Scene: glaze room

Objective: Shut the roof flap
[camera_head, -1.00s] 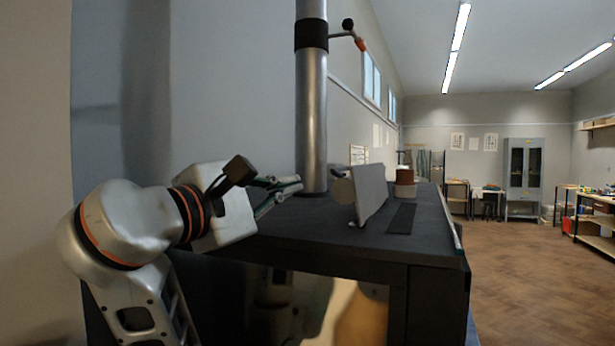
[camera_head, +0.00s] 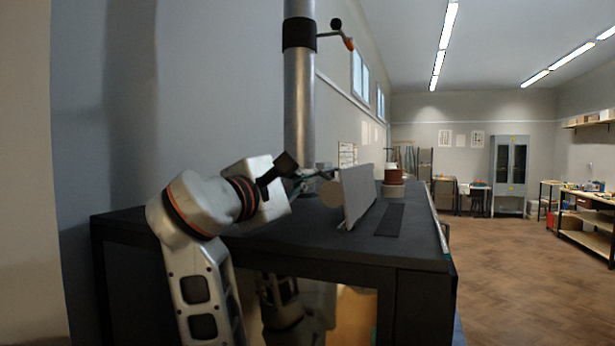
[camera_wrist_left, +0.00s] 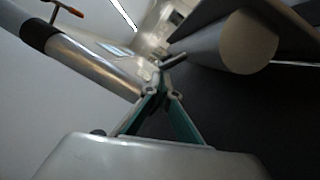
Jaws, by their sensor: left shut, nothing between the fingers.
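The roof flap (camera_head: 357,195) is a light grey panel standing steeply up on the black top of a large cabinet. A pale round stub (camera_head: 331,193) sticks out of its left face; the flap's underside edge and the stub (camera_wrist_left: 249,42) also show in the left wrist view. A dark strip (camera_head: 390,220) lies on the top right of the flap. My left gripper (camera_head: 322,174) is just left of the flap, near the stub, its fingers shut and empty. In the left wrist view its fingertips (camera_wrist_left: 163,90) meet left of the stub. I cannot tell whether they touch anything.
A metal flue pipe (camera_head: 299,95) with a side lever (camera_head: 337,34) rises behind my left gripper. Stacked round containers (camera_head: 393,181) stand behind the flap to the right. The floor (camera_head: 520,260) at right is clear.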

